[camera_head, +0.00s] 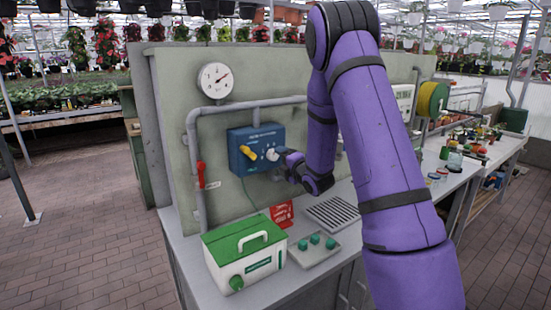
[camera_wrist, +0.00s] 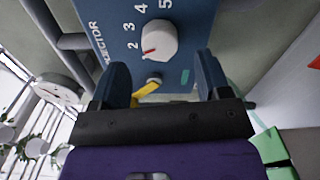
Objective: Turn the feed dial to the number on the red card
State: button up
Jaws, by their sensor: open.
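The feed dial (camera_wrist: 160,40) is a white round knob on a blue injector box (camera_head: 257,149). Its red mark points to the lower left in the wrist view, close to the 2; the numbers 2 to 5 show around it. A yellow lever (camera_head: 249,153) sits beside the dial on the box. My gripper (camera_wrist: 163,80) is open and empty, its two dark fingers pointing at the box, apart from the dial. The red card (camera_head: 282,213) stands on the bench below the box; its print is too small to read.
A white and green case (camera_head: 245,258) and a tray with green knobs (camera_head: 314,248) stand on the bench. A red valve handle (camera_head: 201,174), grey pipe (camera_head: 191,150) and gauge (camera_head: 215,80) are on the panel. A grate (camera_head: 333,211) lies below my arm.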

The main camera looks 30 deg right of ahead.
aim_at(275, 156)
jog(key=shift+w, duration=2.05)
jog(key=c, duration=0.9)
